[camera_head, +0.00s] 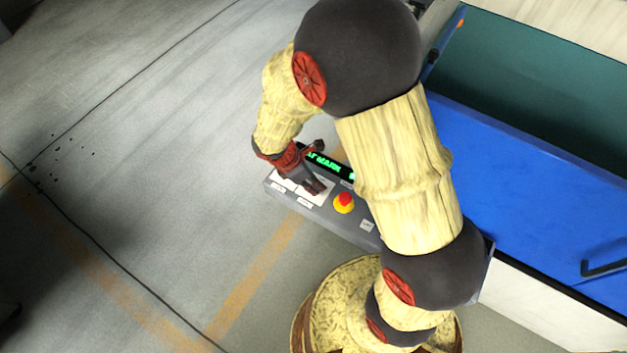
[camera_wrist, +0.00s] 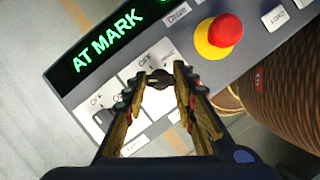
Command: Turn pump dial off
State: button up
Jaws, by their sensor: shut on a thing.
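The grey control panel (camera_head: 352,228) stands at the machine's near corner and also fills the upper wrist view (camera_wrist: 262,42). A small black dial (camera_wrist: 160,78) sits on a white plate with an "OFF" mark above it. My gripper (camera_wrist: 161,76) has its two fingertips closed on either side of this dial. In the head view my gripper (camera_head: 313,186) reaches down onto the panel and hides the dial. The dial's name label cannot be read, and its exact pointing direction is partly covered by the fingers.
A second white switch plate (camera_wrist: 98,104) with OFF and ON marks lies left of the dial. A red emergency button (camera_wrist: 226,30) on a yellow base is close on the right. A green-lettered display (camera_wrist: 107,42) reads "AT MARK". Blue machine bodywork (camera_head: 530,185) stands right.

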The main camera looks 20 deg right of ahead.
jog(key=shift+c, duration=0.5)
jog(key=shift+r+m+p, duration=0.1)
jog(key=shift+m+p, duration=0.2)
jog(key=shift+w, duration=0.1)
jog(key=m+g+p, duration=0.1)
jog(key=m, duration=0.1)
jog(key=m+p, duration=0.2)
jog(key=shift+w+g+y, duration=0.1)
jog(key=shift+g+y, duration=0.2)
jog(key=shift+g, duration=0.1)
jog(key=m+p, duration=0.1)
jog(key=m, duration=0.2)
jog(key=m+g+y+p, duration=0.1)
jog(key=m+p, duration=0.1)
jog(key=m, duration=0.1)
jog(key=shift+w+d+g, duration=0.1)
jog(key=shift+g, duration=0.2)
jog(key=o, duration=1.1)
